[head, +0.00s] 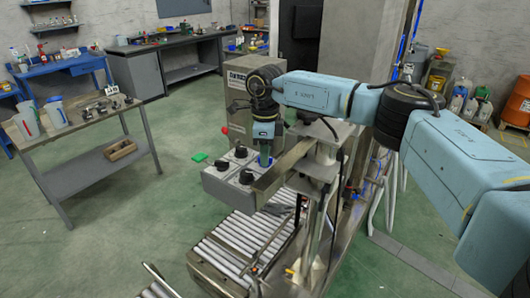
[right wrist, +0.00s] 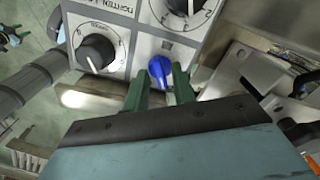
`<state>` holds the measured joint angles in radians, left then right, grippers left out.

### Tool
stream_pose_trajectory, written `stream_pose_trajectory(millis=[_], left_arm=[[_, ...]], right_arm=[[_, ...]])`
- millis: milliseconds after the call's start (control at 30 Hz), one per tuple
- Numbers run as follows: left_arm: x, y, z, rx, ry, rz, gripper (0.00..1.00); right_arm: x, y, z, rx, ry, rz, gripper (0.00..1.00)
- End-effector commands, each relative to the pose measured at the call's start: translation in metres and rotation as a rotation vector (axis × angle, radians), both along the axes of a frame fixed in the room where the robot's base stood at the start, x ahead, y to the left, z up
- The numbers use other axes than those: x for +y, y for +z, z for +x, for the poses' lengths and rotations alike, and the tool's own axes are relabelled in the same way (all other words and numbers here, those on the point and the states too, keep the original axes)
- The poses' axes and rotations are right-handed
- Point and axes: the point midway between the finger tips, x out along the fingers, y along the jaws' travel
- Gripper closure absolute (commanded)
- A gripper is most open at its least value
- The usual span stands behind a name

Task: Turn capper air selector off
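A grey control box (head: 222,186) with black knobs on its sloped top stands beside the roller conveyor in the head view. My right gripper (head: 265,158) reaches down to its right side. In the right wrist view, a blue selector knob (right wrist: 159,69) sits on the panel, between and slightly beyond the two green fingertips of my right gripper (right wrist: 160,84). The fingers are apart, with a gap visible on both sides; I cannot tell whether either touches the knob. The knob's label is not readable. My left gripper is not in view.
Black dials (right wrist: 96,52) with printed scales sit close to the blue knob. A metal bar (head: 284,172) and the capper's post stand close to my right gripper. The roller conveyor (head: 240,240) runs below. A bench with jugs (head: 75,140) stands left; green floor between is open.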

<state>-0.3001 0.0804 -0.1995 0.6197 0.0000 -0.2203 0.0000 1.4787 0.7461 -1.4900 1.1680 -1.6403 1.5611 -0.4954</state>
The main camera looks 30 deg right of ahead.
Motion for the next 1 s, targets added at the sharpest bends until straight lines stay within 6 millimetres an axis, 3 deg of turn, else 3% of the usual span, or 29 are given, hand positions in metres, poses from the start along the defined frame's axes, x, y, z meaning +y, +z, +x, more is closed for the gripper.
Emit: stream_pose_trajectory(millis=[33,200,633,1000], left_arm=[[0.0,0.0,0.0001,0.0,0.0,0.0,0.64],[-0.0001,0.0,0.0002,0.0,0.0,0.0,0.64],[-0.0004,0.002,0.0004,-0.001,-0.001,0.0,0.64],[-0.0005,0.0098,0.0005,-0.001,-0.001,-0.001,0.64]], right_arm=[[0.0002,0.0001,0.0,0.0,0.0,0.0,0.81],[0.0002,0.0003,0.0,0.0,0.0,0.0,1.0],[0.0007,0.0007,0.0001,0.0,-0.057,0.001,1.0],[0.0009,0.0013,0.0003,0.001,-0.335,0.001,1.0]])
